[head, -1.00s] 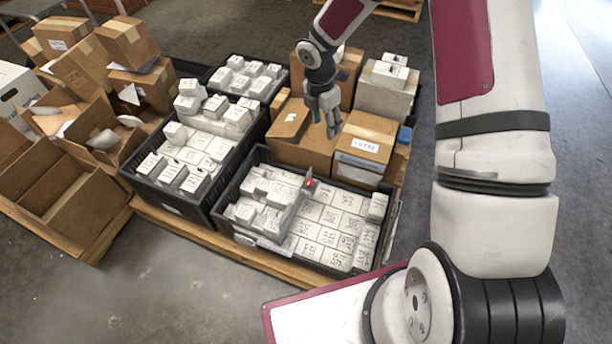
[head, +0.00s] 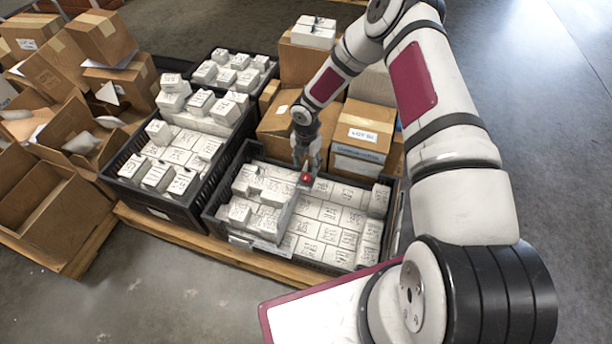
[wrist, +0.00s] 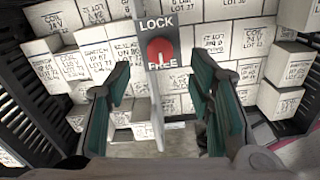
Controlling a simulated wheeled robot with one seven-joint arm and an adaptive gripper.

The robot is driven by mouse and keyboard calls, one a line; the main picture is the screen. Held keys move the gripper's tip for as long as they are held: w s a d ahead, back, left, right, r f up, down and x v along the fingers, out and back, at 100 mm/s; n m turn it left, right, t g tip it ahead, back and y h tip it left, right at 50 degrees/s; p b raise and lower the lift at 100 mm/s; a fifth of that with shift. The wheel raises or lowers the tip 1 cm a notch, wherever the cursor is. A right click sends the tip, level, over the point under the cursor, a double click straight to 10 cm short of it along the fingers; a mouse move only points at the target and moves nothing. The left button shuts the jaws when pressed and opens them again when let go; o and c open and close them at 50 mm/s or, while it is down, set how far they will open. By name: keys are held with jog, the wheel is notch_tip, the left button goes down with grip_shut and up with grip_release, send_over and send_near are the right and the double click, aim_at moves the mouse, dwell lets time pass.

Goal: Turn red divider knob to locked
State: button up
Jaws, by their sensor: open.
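The red divider knob (wrist: 160,52) sits on a grey plate between the words LOCK above and FREE below in the wrist view. A light pointer mark on it runs up and down toward FREE. The knob also shows in the head view (head: 305,178), on top of the divider (head: 280,217) in the front black crate (head: 213,213). My gripper (wrist: 160,100) is open, with a finger on each side of the divider and the knob ahead between them. In the head view my gripper (head: 306,160) is just above and behind the knob. I cannot tell whether it touches anything.
White labelled boxes (head: 340,218) fill the crate on both sides of the divider. A second black crate (head: 120,185) stands to the left. Cardboard boxes (head: 362,132) stand close behind. Open floor (head: 170,290) lies in front.

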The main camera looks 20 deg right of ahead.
aim_at(306, 176)
notch_tip(306, 176, down, 6)
jog(key=shift+f+b, duration=0.1)
jog(key=shift+b, duration=0.65)
grip_shut()
